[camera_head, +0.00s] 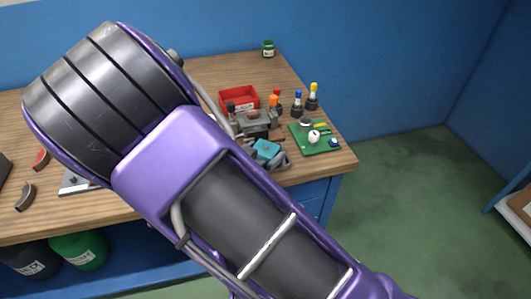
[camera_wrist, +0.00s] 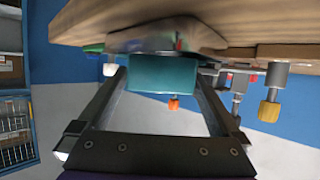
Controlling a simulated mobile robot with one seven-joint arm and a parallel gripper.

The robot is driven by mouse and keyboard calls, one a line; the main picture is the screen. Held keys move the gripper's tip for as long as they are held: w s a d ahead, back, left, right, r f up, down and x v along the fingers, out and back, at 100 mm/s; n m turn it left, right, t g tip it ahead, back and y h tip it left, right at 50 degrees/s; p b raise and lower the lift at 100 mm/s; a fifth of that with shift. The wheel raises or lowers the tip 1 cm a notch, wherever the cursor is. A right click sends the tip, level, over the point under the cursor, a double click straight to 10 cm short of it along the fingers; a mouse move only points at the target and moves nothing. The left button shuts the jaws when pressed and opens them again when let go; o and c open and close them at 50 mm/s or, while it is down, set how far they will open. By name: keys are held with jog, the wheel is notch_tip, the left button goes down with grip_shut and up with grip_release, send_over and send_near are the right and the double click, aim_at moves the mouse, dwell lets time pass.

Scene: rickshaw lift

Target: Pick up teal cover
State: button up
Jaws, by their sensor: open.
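The teal cover (camera_head: 266,149) is a small block near the front right of the wooden workbench, partly hidden by my purple and black arm. In the wrist view the teal cover (camera_wrist: 163,72) shows as a flat teal face under a grey part, with the bench at the top of the picture. My gripper (camera_wrist: 162,84) is open, and its two dark fingers reach up on either side of the teal cover.
A red bin (camera_head: 239,98), a grey vise-like device (camera_head: 254,122) and several coloured-handled tools stand behind the cover. A green board (camera_head: 315,138) with small parts lies to its right. A green jar (camera_head: 268,48) stands at the back. Open floor lies right of the bench (camera_head: 220,67).

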jog(key=shift+w+d+f, duration=0.2)
jog(key=shift+w+f, duration=0.05)
jog(key=shift+w, duration=0.2)
